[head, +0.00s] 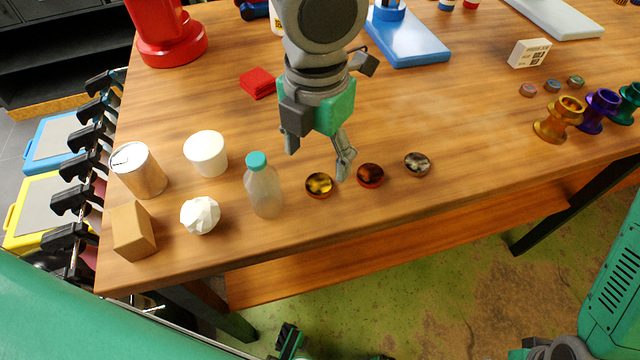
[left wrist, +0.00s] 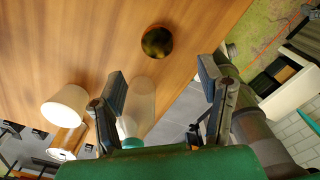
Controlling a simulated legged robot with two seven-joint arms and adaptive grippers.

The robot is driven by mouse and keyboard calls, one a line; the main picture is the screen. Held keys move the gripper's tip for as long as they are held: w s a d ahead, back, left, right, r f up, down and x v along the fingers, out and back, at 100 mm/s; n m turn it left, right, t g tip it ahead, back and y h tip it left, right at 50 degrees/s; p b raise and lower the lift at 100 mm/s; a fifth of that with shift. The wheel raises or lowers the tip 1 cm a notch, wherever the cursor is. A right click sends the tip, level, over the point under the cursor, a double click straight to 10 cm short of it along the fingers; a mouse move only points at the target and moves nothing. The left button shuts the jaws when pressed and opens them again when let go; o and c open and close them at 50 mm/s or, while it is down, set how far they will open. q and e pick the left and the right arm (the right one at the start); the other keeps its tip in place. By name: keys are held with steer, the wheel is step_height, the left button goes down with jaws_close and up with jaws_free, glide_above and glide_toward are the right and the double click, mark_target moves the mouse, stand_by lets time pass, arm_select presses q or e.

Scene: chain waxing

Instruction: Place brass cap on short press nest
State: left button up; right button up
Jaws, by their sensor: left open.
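The brass cap (head: 319,185) is a small round gold-yellow disc with dark patches, lying flat near the table's front edge. A cap, dark olive-gold there, shows in the left wrist view (left wrist: 157,41), beyond the fingertips. My left gripper (head: 318,158) points down above the table beside the brass cap. Its fingers are spread with nothing between them. It also shows open in the left wrist view (left wrist: 162,88). I cannot tell which fixture is the short press nest; a blue base (head: 415,48) and a red round base (head: 172,48) stand at the back.
A clear bottle (head: 263,190) stands just left of the brass cap. A dark red cap (head: 370,175) and a grey-brown cap (head: 417,163) lie to its right. A white cup (head: 206,153), tin (head: 139,170) and cardboard box (head: 133,230) stand further left.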

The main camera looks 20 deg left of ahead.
mark_target(320, 182)
arm_select(q)
steer(key=f, duration=0.4)
steer(key=f+b, duration=0.1)
steer(key=f, duration=0.2)
steer(key=shift+w+f, duration=0.1)
steer(key=shift+w, duration=0.3)
steer(key=c, duration=1.4)
